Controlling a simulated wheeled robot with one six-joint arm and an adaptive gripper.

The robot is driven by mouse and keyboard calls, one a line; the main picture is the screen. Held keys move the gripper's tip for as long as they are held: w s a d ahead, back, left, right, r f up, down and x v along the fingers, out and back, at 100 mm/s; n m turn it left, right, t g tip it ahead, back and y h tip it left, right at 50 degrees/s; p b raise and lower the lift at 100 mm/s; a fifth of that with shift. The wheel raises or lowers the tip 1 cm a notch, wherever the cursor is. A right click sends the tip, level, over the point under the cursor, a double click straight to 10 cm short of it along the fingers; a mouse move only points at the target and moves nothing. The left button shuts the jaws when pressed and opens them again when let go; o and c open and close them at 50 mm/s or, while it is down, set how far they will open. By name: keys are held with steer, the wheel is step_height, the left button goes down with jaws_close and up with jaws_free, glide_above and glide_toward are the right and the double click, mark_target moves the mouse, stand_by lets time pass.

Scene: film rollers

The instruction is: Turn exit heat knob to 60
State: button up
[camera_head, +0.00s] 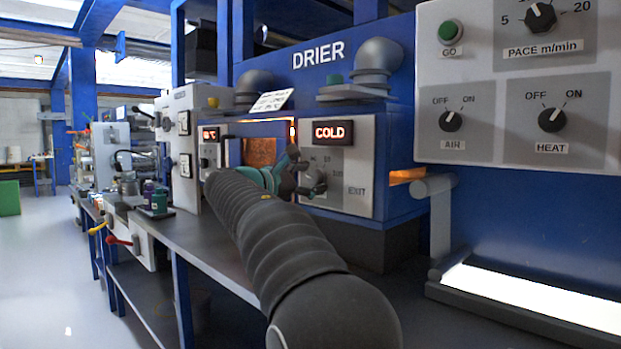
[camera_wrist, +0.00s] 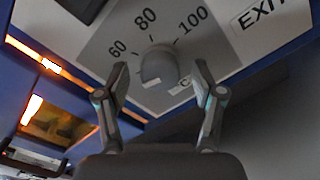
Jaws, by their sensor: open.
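The exit heat knob (camera_wrist: 158,66) is a grey round knob on a light panel. Marks 60, 80 and 100 show around it in the wrist view, and which mark it points at is hard to tell. In the head view the knob (camera_head: 316,183) sits on the EXIT panel (camera_head: 348,205), below a display (camera_head: 333,132) reading COLD. My gripper (camera_wrist: 160,67) is open, with one finger on either side of the knob and a visible gap at each side. In the head view my gripper (camera_head: 291,178) is at the left part of this panel, partly covering its scale.
A separate panel at right holds the AIR knob (camera_head: 450,121), HEAT knob (camera_head: 552,120), PACE knob (camera_head: 540,17) and green GO button (camera_head: 451,31). A glowing drier window (camera_head: 262,150) lies left of the EXIT panel. A grey pipe bracket (camera_head: 437,215) stands at right.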

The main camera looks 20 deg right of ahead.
steer(key=shift+d, duration=0.15)
steer(key=shift+c, duration=0.3)
steer(key=c, duration=1.1)
steer(key=m+b, duration=0.2)
steer(key=m, duration=0.2)
steer(key=shift+f+m+b, duration=0.15)
steer(key=shift+m+b, duration=1.45)
steer(key=shift+m, duration=1.3)
